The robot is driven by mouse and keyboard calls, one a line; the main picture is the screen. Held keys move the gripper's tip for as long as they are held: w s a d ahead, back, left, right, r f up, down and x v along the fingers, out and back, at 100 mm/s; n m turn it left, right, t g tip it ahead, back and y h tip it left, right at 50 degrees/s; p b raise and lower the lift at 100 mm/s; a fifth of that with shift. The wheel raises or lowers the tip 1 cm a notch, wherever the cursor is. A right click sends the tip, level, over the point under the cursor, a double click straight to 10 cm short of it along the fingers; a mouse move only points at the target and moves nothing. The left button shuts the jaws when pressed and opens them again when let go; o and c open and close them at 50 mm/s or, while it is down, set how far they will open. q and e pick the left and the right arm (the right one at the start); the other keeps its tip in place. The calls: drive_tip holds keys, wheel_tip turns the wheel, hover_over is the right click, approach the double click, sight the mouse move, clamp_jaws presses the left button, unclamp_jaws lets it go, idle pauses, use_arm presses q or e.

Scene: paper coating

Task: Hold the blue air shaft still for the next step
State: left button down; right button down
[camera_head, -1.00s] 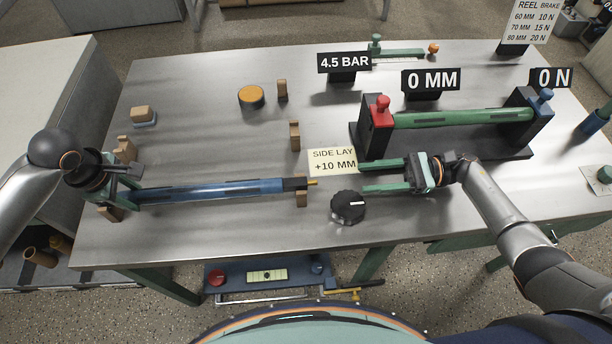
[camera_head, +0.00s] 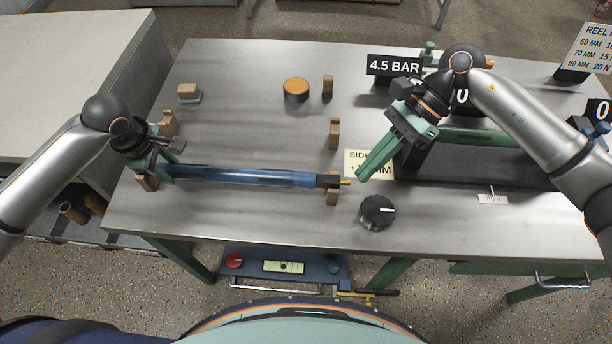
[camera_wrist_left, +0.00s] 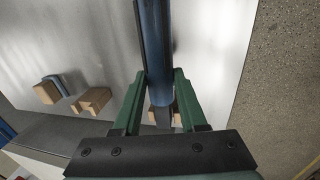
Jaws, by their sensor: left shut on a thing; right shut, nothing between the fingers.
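The blue air shaft (camera_head: 250,177) lies across the left part of the table, level, with a brass-coloured tip (camera_head: 345,182) at its right end. Wooden rests stand under both ends, one at the right end (camera_head: 333,197). My left gripper (camera_head: 168,172) is shut on the shaft near its left end. The left wrist view shows the shaft (camera_wrist_left: 154,45) between the two green fingers (camera_wrist_left: 155,100). My right gripper (camera_head: 361,179) is shut and empty, pointing down-left just above the shaft's tip, in front of the side lay card (camera_head: 362,157).
A black knob (camera_head: 376,212) stands just right of the shaft's tip. An orange-topped disc (camera_head: 296,88) and wooden blocks (camera_head: 334,133) stand behind. The black stand (camera_head: 480,165) with a green roller (camera_head: 480,138) is at right. A 4.5 BAR sign (camera_head: 393,66) stands at the back.

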sight(345, 183)
wheel_tip(345, 183, down, 6)
drive_tip(key=w+d+n+t+h, duration=0.1)
drive_tip(key=w+d+t+h, duration=0.1)
drive_tip(key=t+h, duration=0.3)
drive_tip(key=shift+w+r+n+h, duration=0.2)
drive_tip(key=shift+n+h, duration=0.2)
drive_tip(key=shift+h, duration=0.5)
drive_tip(key=shift+f, duration=0.15)
idle(1.5)
drive_tip(key=shift+f, duration=2.05)
drive_tip(key=shift+a, duration=1.85)
idle(0.8)
